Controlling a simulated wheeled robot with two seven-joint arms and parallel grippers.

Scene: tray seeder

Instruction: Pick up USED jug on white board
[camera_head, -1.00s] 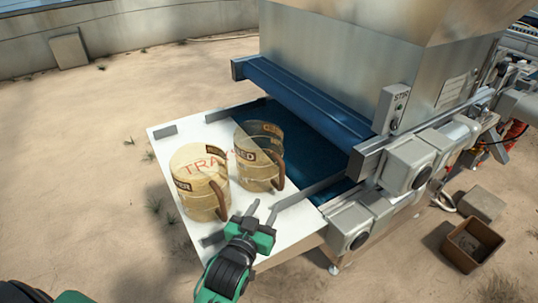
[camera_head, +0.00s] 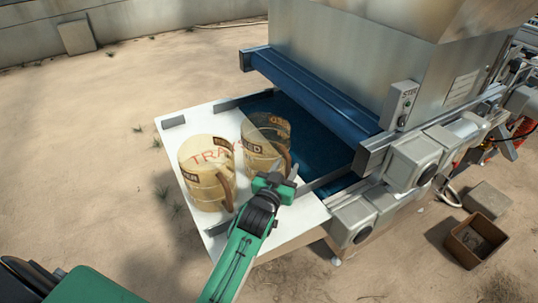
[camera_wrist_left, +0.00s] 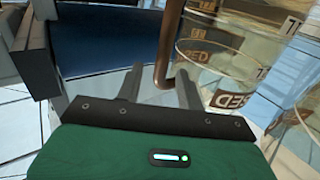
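The USED jug (camera_head: 266,135) is a see-through, yellowish jug with a dark label and a brown handle. It stands upright on the white board (camera_head: 295,218), at the edge of the blue belt. My left gripper (camera_head: 284,174) is at the handle side of this jug, low over the board. In the left wrist view its two fingers (camera_wrist_left: 160,80) are apart, with the brown handle (camera_wrist_left: 170,38) showing in the gap just beyond the tips. The jug (camera_wrist_left: 215,48) itself is right of the fingers. Contact cannot be told. My right gripper is not in view.
A second similar jug (camera_head: 205,182) stands left of and close to the USED jug. The blue belt (camera_head: 310,150) runs under the seeder machine (camera_head: 345,60) behind. A metal side rail (camera_head: 330,178) lies right of my gripper. A brown box (camera_head: 475,240) is on the ground.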

